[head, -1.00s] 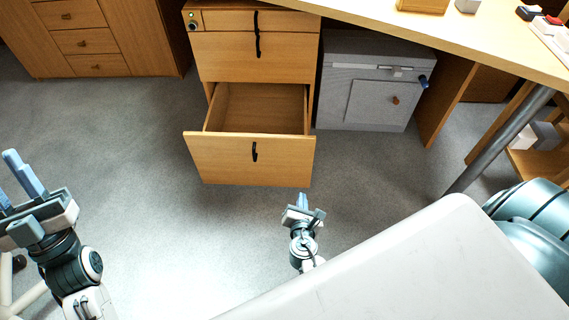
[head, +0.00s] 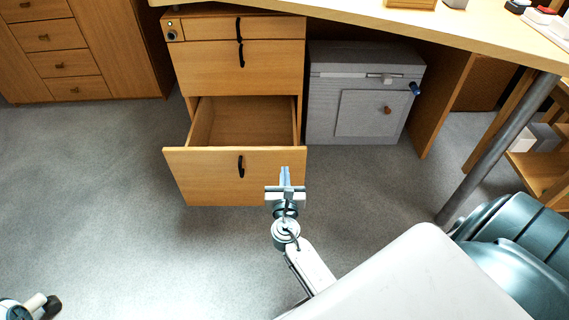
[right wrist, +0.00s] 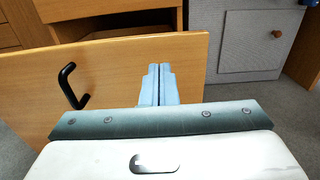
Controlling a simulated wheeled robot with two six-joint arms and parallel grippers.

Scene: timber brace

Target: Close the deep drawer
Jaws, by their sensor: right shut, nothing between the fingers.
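The deep drawer (head: 215,177) is the lowest one of the wooden cabinet and is pulled well out, its inside bare. Its front has a black handle (head: 240,166); drawer front and handle also show in the right wrist view (right wrist: 115,75) at the left. My right gripper (head: 285,174) is shut and empty, in front of the right part of the drawer front, right of the handle. In the right wrist view its fingertips (right wrist: 158,70) overlap the front; whether they touch it I cannot tell. My left gripper is out of view.
The upper drawer (head: 205,68) is shut. A grey cabinet (head: 375,115) stands to the right under the desk (head: 345,18), with a metal desk leg (head: 500,150) further right. Open grey floor (head: 90,190) lies to the left.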

